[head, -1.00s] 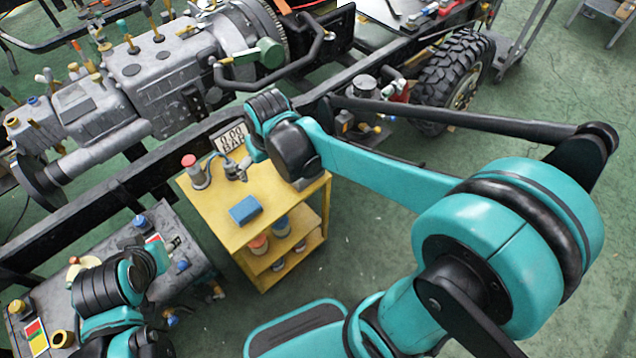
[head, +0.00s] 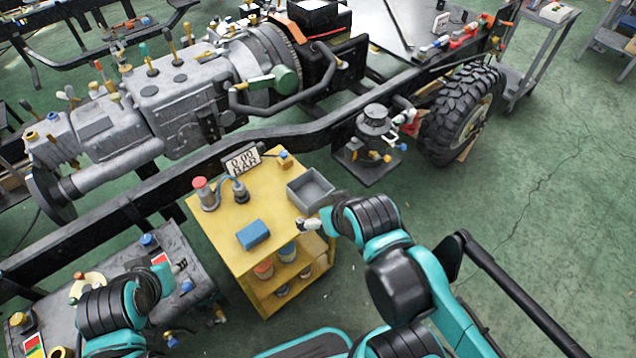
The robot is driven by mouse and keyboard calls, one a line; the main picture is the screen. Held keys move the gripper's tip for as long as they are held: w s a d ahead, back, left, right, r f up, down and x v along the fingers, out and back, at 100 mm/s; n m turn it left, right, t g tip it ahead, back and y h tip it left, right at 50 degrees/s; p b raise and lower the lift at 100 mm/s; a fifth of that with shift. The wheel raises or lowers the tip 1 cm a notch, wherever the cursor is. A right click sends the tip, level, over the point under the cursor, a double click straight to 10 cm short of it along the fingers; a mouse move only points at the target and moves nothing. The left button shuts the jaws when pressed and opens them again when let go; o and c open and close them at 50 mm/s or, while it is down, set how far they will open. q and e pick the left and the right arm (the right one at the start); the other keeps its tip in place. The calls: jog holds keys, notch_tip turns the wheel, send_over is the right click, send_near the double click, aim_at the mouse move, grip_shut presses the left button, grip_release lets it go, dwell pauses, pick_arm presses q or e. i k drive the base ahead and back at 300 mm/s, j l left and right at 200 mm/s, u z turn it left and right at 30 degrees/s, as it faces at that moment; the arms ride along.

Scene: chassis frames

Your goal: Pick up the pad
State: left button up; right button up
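The blue pad (head: 253,234) lies flat on the top of the yellow cart (head: 228,222), toward its front edge. My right gripper (head: 309,225) is at the cart's right edge, to the right of the pad and apart from it. Its fingers are small and partly merged with the wrist, so I cannot tell whether they are open or shut. My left arm's dark wrist is over the grey bench at the lower left, well away from the pad.
A grey open bin (head: 310,190), a red-topped device (head: 203,193) and a pressure display (head: 243,160) stand on the cart. Cans sit on its lower shelf. The chassis frame (head: 300,125) runs behind. The grey bench (head: 196,262) holds several small parts.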

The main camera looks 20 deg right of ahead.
aim_at(256, 232)
jog(key=i+l+u, duration=0.15)
jog(key=l+u, duration=0.65)
jog(key=l, duration=0.2)
jog(key=l+u, duration=0.4)
jog(key=l, duration=0.15)
